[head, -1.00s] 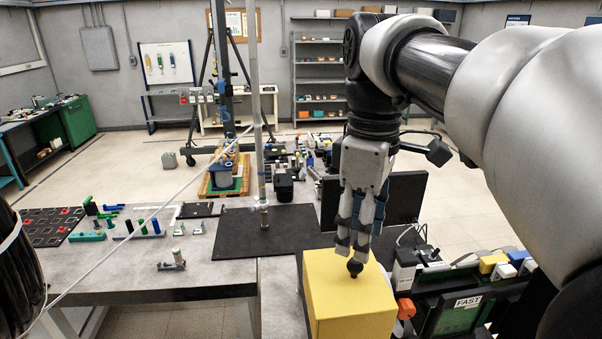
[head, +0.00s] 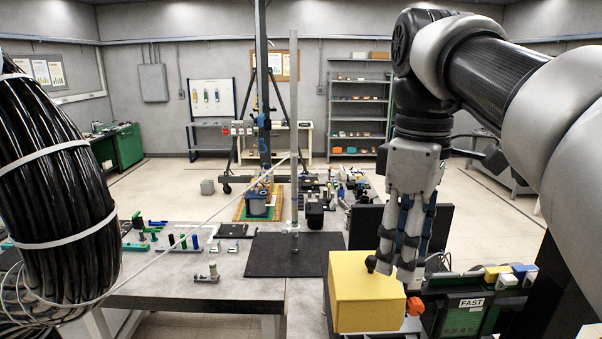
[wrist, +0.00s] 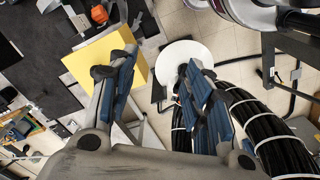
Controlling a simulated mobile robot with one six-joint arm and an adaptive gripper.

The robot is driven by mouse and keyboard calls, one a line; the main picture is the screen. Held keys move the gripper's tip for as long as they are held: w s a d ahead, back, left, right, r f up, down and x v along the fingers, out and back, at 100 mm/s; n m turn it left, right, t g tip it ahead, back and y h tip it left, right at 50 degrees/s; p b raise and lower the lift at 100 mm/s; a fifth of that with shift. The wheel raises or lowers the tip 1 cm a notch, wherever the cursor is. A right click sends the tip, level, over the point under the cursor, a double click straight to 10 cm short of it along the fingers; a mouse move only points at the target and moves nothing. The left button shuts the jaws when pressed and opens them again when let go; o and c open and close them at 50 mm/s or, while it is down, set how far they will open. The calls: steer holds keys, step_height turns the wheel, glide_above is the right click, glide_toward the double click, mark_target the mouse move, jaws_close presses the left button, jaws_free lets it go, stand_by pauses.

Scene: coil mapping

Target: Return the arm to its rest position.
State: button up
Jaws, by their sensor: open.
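My gripper (head: 392,268) hangs pointing down from my arm at the right of the head view. Its fingertips overlap the top right of a yellow box (head: 362,300) in the picture; I cannot tell whether they touch it. In the wrist view, the two blue-and-grey fingers stand wide apart, with nothing held between the tips of my gripper (wrist: 150,74). The yellow box (wrist: 103,52) lies beyond the left finger there.
A thick black cable bundle (head: 60,190) fills the left of the head view. A grey table (head: 190,280) carries a black mat (head: 275,262) with an upright pole (head: 294,140). Green-and-black equipment (head: 465,315) stands at lower right. Open floor lies behind.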

steer(key=s+f+m+t+b, duration=0.1)
steer(key=s+f+m+b, duration=0.2)
steer(key=f, duration=1.2)
steer(key=s+f+m+t+b, duration=0.2)
steer(key=s+f+m+b, duration=0.2)
steer(key=s+f+b, duration=0.4)
steer(key=s+f+m+t+b, duration=0.1)
steer(key=s+f+m+b, duration=0.2)
steer(key=f+b, duration=1.2)
step_height(320, 180, down, 8)
steer(key=shift+s+r+m+t, duration=0.1)
steer(key=shift+s+m+t, duration=0.3)
steer(key=shift+s, duration=0.85)
